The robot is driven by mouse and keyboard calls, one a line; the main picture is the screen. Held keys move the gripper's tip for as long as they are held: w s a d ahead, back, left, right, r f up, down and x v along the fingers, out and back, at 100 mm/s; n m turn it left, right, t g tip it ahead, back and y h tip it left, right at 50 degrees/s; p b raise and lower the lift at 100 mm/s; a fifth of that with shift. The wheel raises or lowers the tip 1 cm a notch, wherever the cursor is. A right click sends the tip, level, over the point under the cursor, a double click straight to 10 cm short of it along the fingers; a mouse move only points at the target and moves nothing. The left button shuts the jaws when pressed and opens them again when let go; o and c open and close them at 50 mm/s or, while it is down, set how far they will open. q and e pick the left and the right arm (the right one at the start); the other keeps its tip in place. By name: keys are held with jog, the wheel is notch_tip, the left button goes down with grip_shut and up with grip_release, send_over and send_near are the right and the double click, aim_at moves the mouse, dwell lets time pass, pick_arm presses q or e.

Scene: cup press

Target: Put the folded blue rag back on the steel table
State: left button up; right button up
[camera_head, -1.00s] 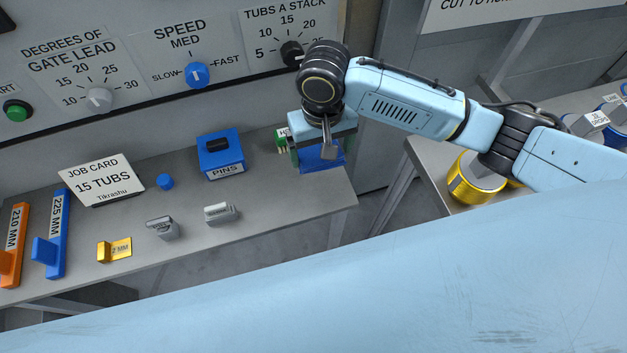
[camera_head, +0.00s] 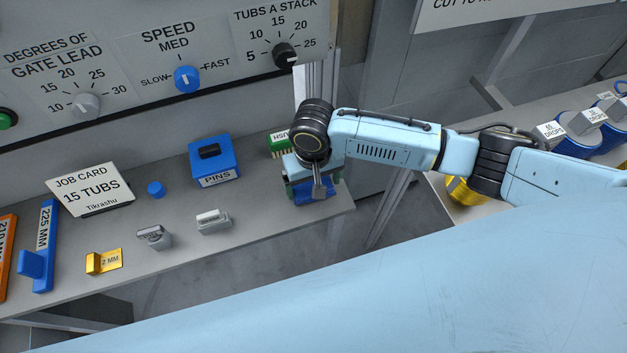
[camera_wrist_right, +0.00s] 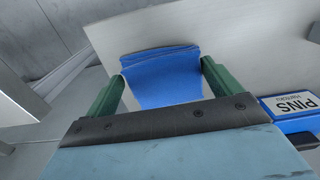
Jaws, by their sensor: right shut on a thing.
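The folded blue rag (camera_head: 314,192) is between the green fingers of my right gripper (camera_head: 315,186), at the right end of the steel table (camera_head: 262,206). In the right wrist view the rag (camera_wrist_right: 160,75) spans the gap between the fingers (camera_wrist_right: 160,82), with the pale table top (camera_wrist_right: 245,45) behind it. My right gripper is shut on the rag. The rag is low over the table or touching it; I cannot tell which. My wrist hides part of it in the head view. My left gripper is not in view.
A blue PINS box (camera_head: 213,160) stands to the left. Metal blocks (camera_head: 212,221), a gold gauge (camera_head: 104,262) and a job card (camera_head: 90,190) are farther left. The table's right edge is close.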

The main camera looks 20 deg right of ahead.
jog(key=shift+f, duration=0.1)
jog(key=o, duration=0.7)
notch_tip(320, 180, up, 12)
jog(key=shift+r+p, duration=0.15)
jog(key=shift+p, duration=1.05)
